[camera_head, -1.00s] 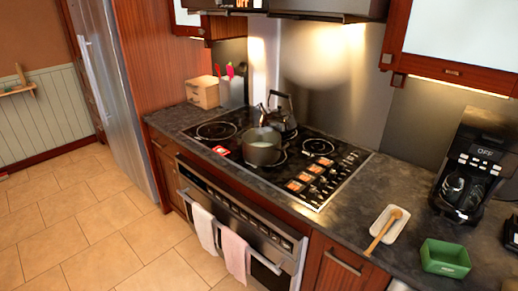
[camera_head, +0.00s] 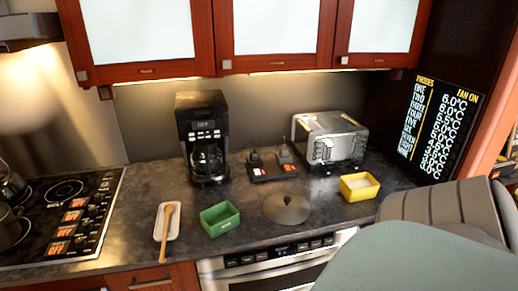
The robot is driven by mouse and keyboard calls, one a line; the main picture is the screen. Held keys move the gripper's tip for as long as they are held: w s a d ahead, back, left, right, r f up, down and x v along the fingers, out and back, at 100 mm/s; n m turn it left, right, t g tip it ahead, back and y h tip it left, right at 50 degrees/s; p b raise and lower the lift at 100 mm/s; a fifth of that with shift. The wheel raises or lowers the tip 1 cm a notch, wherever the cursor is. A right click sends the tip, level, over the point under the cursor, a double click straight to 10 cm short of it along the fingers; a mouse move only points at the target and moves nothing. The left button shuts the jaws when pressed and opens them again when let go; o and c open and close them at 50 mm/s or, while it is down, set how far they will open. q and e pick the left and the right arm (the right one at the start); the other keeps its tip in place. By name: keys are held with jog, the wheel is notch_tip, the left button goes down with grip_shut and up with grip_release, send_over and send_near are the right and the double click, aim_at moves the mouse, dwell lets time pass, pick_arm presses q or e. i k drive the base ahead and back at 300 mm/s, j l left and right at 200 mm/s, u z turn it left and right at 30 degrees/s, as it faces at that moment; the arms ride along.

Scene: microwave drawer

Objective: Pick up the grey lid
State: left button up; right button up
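The grey lid (camera_head: 287,208) lies on the dark countertop, round and domed with a small knob on top. It sits between a green container (camera_head: 220,219) on its left and a yellow container (camera_head: 359,187) on its right, apart from both. Nothing covers it. Neither of my grippers shows in the head view.
A coffee maker (camera_head: 203,138), a black device on a base (camera_head: 270,166) and a toaster oven (camera_head: 330,138) stand behind. A spoon rest (camera_head: 168,222) with a wooden spoon and the stove (camera_head: 62,215) are left. A grey-green surface (camera_head: 425,262) and chair back (camera_head: 440,205) are at front right.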

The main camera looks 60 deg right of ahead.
aim_at(286, 209)
jog(key=k+l+z, duration=0.2)
jog(key=l, duration=0.5)
jog(key=l+z, duration=0.15)
jog(key=l, duration=0.55)
jog(key=i, duration=0.05)
